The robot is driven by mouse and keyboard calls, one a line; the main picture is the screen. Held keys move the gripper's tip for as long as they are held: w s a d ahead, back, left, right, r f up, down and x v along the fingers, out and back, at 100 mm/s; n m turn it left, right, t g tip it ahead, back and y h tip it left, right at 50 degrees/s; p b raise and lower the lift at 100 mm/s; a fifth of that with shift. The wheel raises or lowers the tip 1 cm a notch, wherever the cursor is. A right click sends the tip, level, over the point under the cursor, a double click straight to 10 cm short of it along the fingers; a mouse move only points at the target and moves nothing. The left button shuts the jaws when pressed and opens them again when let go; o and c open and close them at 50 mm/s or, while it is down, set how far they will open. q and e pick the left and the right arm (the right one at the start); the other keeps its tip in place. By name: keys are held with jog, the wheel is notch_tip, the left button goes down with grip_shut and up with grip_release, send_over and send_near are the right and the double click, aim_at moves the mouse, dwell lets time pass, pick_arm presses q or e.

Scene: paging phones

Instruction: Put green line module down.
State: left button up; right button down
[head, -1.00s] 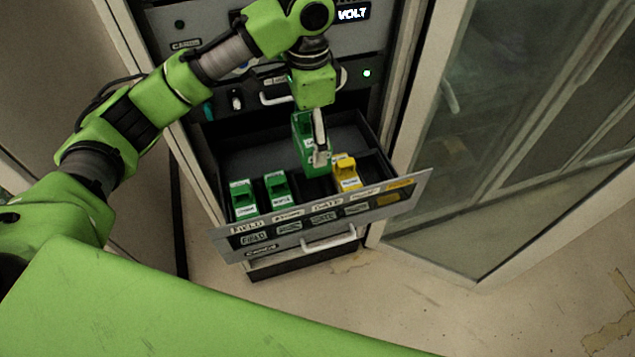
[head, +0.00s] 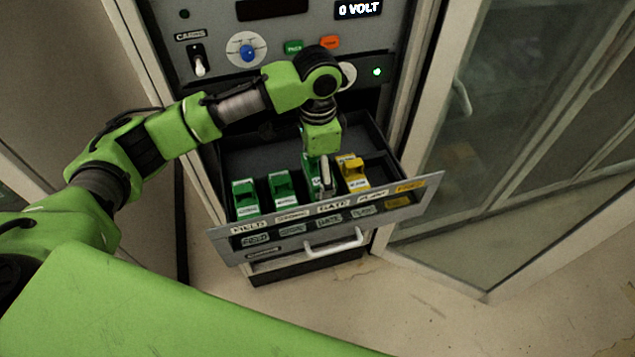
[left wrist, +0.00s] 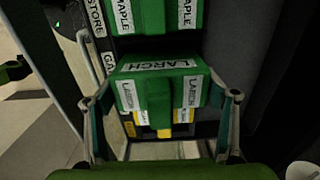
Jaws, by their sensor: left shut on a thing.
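My left gripper (head: 325,182) is shut on a green line module (head: 311,169). In the left wrist view the fingers stand on either side of this module (left wrist: 158,92), which is labelled LARCH. The module is down in the open drawer (head: 228,231), at the third slot from the left, behind the GATE label. Whether it rests on the drawer floor is hidden by the fingers. Two other green modules stand to its left, one at the far left (head: 246,197) and one beside it (head: 281,190). A yellow module (head: 353,172) stands just to its right. My right gripper is not in view.
The drawer front carries a white handle (head: 336,242) and label strips. A glass-doored cabinet (head: 500,130) stands at the right. The rightmost drawer slot looks empty.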

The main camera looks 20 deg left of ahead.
pick_arm(q)
jog(key=shift+w+f+p, duration=0.1)
jog(key=shift+f+p, duration=0.4)
jog(key=shift+f, duration=1.75)
jog(key=o, duration=1.3)
jog(key=shift+f, duration=0.1)
jog(key=shift+o, duration=0.2)
notch_tip(320, 180, up, 11)
jog(key=b, duration=0.3)
jog(key=shift+r, duration=0.65)
